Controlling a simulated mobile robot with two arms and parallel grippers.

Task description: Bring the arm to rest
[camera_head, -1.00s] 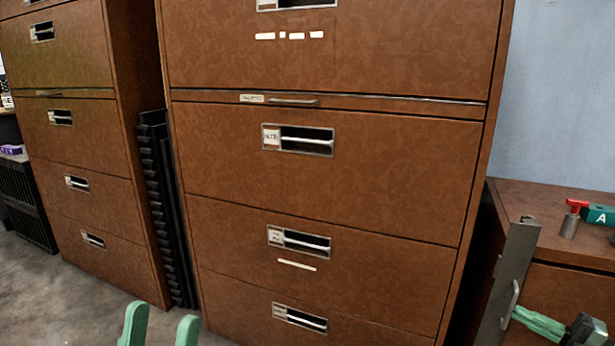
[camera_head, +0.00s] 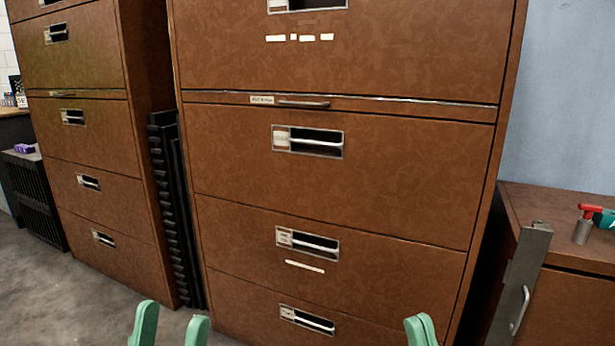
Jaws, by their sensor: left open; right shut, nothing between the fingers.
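My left gripper (camera_head: 170,325) shows at the bottom edge, left of centre, as two green fingertips set apart. It is open with nothing between the fingers. My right gripper (camera_head: 421,331) shows at the bottom edge, right of centre, as green fingertips close together. It is shut and empty. Both grippers are in front of the tall brown filing cabinet (camera_head: 335,185), and neither visibly holds anything. The rest of both arms is below the picture.
Another brown cabinet (camera_head: 85,150) stands at the left, with dark stacked panels (camera_head: 172,215) in the gap. A low brown cabinet (camera_head: 570,280) at the right has a grey metal plate (camera_head: 520,285) at its front corner and a red-topped tool (camera_head: 584,225) on top. Floor (camera_head: 90,310) is clear at the lower left.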

